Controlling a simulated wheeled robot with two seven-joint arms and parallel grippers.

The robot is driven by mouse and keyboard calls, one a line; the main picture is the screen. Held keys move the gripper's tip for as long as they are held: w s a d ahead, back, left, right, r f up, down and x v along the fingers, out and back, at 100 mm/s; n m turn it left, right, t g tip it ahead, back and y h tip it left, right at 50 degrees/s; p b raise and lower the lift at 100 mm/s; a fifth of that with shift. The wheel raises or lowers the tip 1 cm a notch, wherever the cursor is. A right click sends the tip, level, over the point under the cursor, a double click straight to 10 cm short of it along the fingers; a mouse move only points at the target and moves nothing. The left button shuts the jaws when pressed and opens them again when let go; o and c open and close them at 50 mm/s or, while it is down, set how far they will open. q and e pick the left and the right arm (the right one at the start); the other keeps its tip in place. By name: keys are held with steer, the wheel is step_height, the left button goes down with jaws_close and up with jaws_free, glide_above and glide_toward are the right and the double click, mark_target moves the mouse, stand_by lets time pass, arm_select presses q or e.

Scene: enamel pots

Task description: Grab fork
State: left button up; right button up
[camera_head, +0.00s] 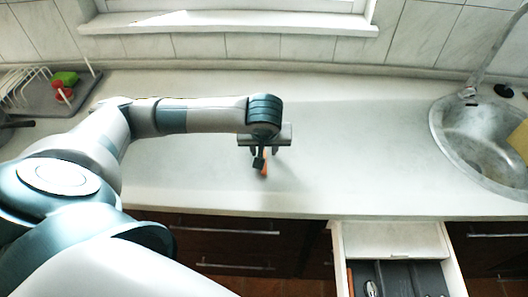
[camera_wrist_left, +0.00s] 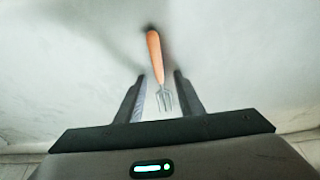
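A fork (camera_wrist_left: 155,58) with an orange-brown handle and metal tines lies on the pale countertop. In the left wrist view its tines are between the two fingers of my left gripper (camera_wrist_left: 161,98), with gaps on both sides. The gripper is open and points down at the counter. In the head view my left gripper (camera_head: 261,160) is over the middle of the counter, and part of the orange handle (camera_head: 265,168) shows beside a finger. The tines are hidden there. My right gripper is in neither view.
An open drawer (camera_head: 391,240) with a dark tray of utensils juts out at the front right. A metal sink (camera_head: 452,138) with a yellow item (camera_head: 519,140) is at the right. A dish rack (camera_head: 30,88) stands at the left. The counter between is clear.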

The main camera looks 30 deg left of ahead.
arm_select(q)
steer(key=shift+f, duration=0.1)
jaws_close()
stand_by(0.3)
